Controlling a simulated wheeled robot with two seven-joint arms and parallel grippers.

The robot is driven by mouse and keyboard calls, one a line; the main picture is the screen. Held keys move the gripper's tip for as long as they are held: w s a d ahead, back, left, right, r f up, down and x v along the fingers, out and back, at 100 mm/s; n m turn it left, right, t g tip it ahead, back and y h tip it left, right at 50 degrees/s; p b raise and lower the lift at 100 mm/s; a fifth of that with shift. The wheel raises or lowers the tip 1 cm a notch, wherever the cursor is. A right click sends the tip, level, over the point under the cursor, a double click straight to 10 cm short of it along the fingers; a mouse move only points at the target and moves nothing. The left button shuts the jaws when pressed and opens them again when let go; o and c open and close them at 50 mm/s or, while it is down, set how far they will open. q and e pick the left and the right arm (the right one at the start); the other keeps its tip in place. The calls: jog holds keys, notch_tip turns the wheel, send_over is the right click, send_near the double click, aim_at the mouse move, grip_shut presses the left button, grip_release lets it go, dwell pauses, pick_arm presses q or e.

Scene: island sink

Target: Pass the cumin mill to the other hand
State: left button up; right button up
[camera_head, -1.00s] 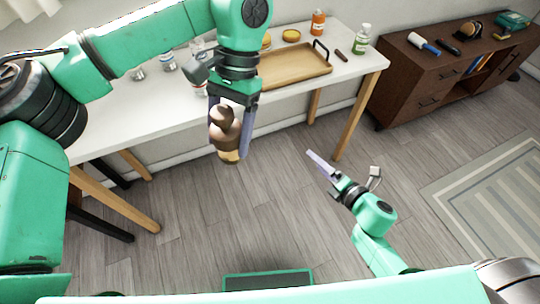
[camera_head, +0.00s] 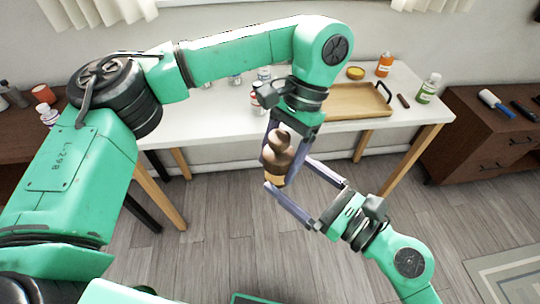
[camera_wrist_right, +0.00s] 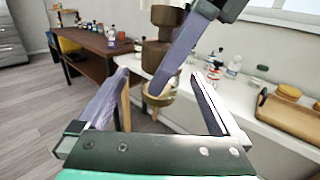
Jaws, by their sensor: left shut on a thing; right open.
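The cumin mill (camera_head: 279,153) is brown and turned, with a rounded top and a lighter tan base. My left gripper (camera_head: 280,150) is shut on it and holds it roughly upright in the air in front of the white table. My right gripper (camera_head: 287,172) is open, its two fingers reaching from the lower right to either side of the mill's lower part. In the right wrist view the mill (camera_wrist_right: 160,52) stands beyond and between the open right fingers (camera_wrist_right: 160,82), with a left finger crossing in front of it. I cannot tell whether the right fingers touch it.
The white table (camera_head: 215,118) stands behind, with a wooden tray (camera_head: 352,101), an orange bottle (camera_head: 385,64), a green-labelled bottle (camera_head: 428,88) and several small jars. A dark brown cabinet (camera_head: 470,140) is at the right. The floor below the grippers is clear.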

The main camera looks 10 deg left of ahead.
aim_at(266, 156)
jog(key=x, duration=0.7)
jog(key=shift+w+a, duration=0.15)
jog(key=shift+a, duration=0.1)
jog(key=shift+c, duration=0.3)
jog(key=c, duration=1)
pick_arm(q)
jog(key=o, duration=1.1)
jog(key=shift+c, duration=0.2)
pick_arm(e)
jog(key=c, duration=0.4)
pick_arm(q)
jog(key=o, duration=0.4)
